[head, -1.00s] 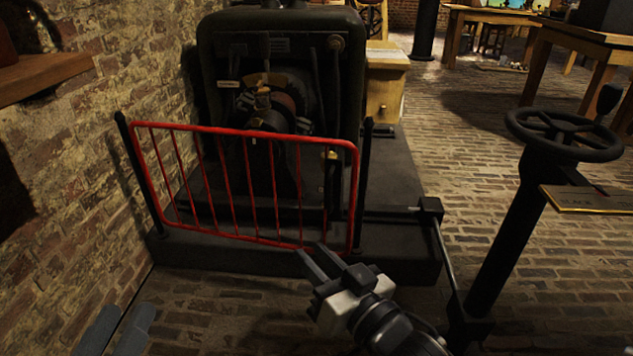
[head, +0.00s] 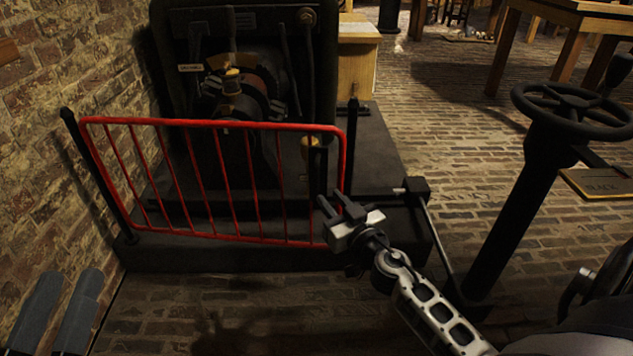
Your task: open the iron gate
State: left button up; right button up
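The red barred iron gate (head: 229,124) stands upright across the front of a dark machine, between a black left post (head: 97,180) and a black right post (head: 352,143). It looks closed, with its right edge close to the right post. My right gripper (head: 337,208) is in front of the gate's lower right corner, its two fingers apart and pointing at the gate. I cannot tell whether they touch the bars; nothing shows between them.
The dark machine (head: 245,80) sits on a low plinth (head: 195,258) behind the gate. A black handwheel on a column (head: 512,205) and a metal rod (head: 436,235) stand to the right. A brick wall (head: 65,90) borders the left. Brick floor in front is clear.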

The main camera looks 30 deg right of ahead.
aim_at(317, 185)
jog(key=w, duration=0.7)
jog(key=shift+w+d, duration=0.2)
jog(key=shift+d, duration=0.15)
grip_shut()
jog(key=shift+s, duration=0.1)
